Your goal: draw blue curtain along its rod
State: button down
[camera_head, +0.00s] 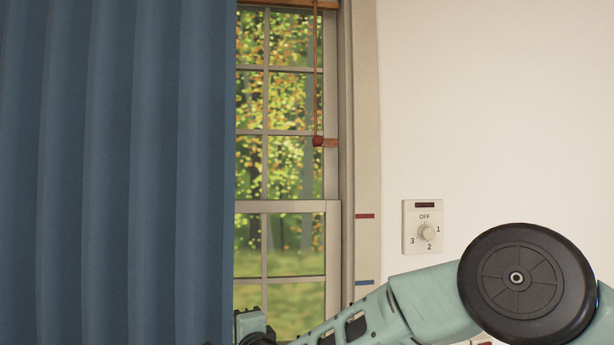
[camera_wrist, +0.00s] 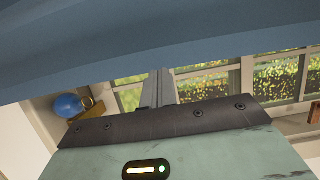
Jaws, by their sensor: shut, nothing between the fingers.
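The blue curtain (camera_head: 115,170) hangs in vertical folds over the left part of the head view. Its right edge lies against the window's visible panes. It also crosses the top of the wrist view (camera_wrist: 150,45) as a broad blue band. Its rod is not in sight. My gripper (camera_head: 252,325) is at the bottom of the head view, beside the curtain's right edge. In the wrist view my gripper's fingers (camera_wrist: 157,85) are together, with nothing seen between them. Their tips reach up to the edge of the blue cloth; whether they touch it I cannot tell.
The window (camera_head: 280,170) has a cord with a red knob (camera_head: 317,141) by a small wooden piece. Red (camera_head: 365,216) and blue (camera_head: 365,283) marks are on its right trim. A dial switch (camera_head: 425,232) is on the wall. A blue ball (camera_wrist: 69,106) shows in the wrist view.

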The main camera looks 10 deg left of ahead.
aim_at(173, 327)
jog(key=s+a, duration=0.1)
jog(key=a, duration=0.3)
jog(key=s+a, duration=0.1)
jog(key=a, duration=0.3)
jog(key=s+a, duration=0.1)
jog(key=a, duration=0.3)
jog(key=shift+s+a+p, duration=0.3)
jog(key=shift+s+a, duration=0.05)
